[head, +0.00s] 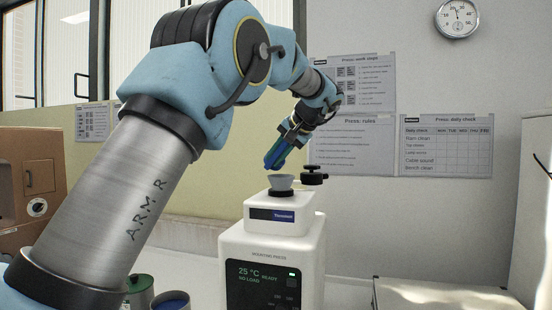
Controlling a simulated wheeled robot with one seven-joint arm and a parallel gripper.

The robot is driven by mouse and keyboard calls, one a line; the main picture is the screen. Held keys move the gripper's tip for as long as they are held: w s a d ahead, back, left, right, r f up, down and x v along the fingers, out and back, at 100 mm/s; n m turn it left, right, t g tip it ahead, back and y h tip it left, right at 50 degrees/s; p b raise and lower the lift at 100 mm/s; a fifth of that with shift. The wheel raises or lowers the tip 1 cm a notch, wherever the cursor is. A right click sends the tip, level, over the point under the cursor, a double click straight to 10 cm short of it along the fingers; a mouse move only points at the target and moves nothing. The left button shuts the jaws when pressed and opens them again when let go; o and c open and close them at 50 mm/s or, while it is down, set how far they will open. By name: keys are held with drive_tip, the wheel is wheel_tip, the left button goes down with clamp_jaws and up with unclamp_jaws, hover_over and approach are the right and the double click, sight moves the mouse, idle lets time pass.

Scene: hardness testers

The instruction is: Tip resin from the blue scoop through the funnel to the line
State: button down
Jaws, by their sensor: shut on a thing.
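My gripper (292,130) is shut on the blue scoop (275,154). The scoop is tilted, its lower end down and to the left, just above the funnel. The funnel (281,182) is a pale grey cup on a dark ring on top of the white mounting press (272,240). A small gap shows between scoop and funnel. The resin and the line are hidden from this view.
A black knob (314,175) stands right behind the funnel. A green-rimmed can (139,291) and a blue container (171,301) stand at the lower left. A brown machine (30,185) is at the left. A low pale box (440,292) is at the right.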

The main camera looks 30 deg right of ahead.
drive_tip(key=shift+r+p, duration=0.2)
drive_tip(key=shift+p, duration=0.1)
drive_tip(key=shift+r+p, duration=0.25)
drive_tip(key=shift+p, duration=0.5)
drive_tip(key=shift+g+p, duration=0.3)
drive_tip(key=shift+r+g+p, duration=0.3)
drive_tip(key=shift+g+p, duration=0.2)
drive_tip(key=shift+p, duration=0.95)
drive_tip(key=shift+r+g+p, duration=0.25)
drive_tip(key=shift+g+p, duration=0.05)
drive_tip(key=shift+p, duration=0.7)
drive_tip(key=r+g+p, duration=0.1)
drive_tip(key=p, duration=0.3)
drive_tip(key=shift+g+h+p, duration=0.3)
drive_tip(key=shift+h+p, duration=0.1)
